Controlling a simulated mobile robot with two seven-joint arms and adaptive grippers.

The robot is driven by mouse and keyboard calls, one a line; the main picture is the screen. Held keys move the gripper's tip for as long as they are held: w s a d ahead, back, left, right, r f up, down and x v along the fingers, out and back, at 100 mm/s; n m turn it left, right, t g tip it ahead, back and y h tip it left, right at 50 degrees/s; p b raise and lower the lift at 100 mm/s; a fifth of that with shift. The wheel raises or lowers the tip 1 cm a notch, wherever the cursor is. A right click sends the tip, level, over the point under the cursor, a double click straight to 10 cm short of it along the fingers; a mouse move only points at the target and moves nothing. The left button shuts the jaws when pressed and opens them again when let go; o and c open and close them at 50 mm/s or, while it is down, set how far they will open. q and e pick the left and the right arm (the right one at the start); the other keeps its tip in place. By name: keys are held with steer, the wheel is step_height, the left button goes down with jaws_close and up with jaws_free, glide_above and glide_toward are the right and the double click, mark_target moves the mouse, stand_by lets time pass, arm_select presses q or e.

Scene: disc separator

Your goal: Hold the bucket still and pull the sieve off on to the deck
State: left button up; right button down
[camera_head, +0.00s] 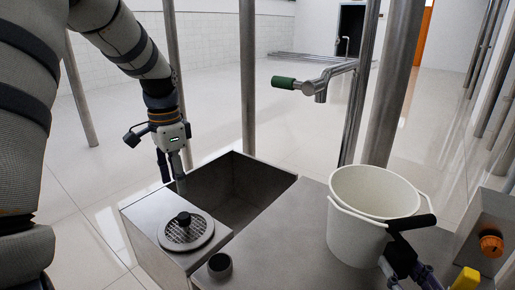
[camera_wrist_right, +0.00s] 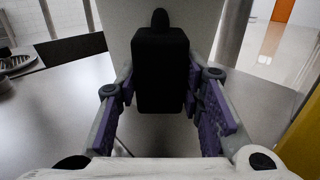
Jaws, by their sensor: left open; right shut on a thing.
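The white bucket (camera_head: 352,238) stands upright on the metal deck (camera_head: 285,240) at the right. A white ring-like piece with its own rim (camera_head: 375,190) sits in its top; I cannot tell whether this is the sieve. A round slotted metal disc with a black knob (camera_head: 196,236) lies flat on the left deck part. My right gripper (camera_head: 400,255) is shut on the black handle (camera_head: 411,222) at the bucket's right side. The handle also fills the middle of the right wrist view (camera_wrist_right: 161,65). My left gripper (camera_head: 172,172) is open and empty, above and behind the slotted disc.
An open sunken metal basin (camera_head: 238,190) lies between the left deck part and the bucket. A short dark round fitting (camera_head: 220,266) stands near the front. A pipe with a green-handled valve (camera_head: 283,82) reaches in behind. An orange knob (camera_head: 491,243) is at the far right.

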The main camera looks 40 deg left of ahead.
steer(key=c, duration=1)
jaws_free()
steer(key=shift+s+f, duration=0.1)
steer(key=shift+f, duration=0.4)
steer(key=shift+c, duration=0.2)
steer(key=o, duration=0.4)
steer(key=shift+r, duration=0.25)
steer(key=o, duration=0.6)
steer(key=shift+r, duration=0.15)
steer(key=shift+c, duration=0.2)
steer(key=shift+v, duration=4.4)
steer(key=shift+d, duration=0.1)
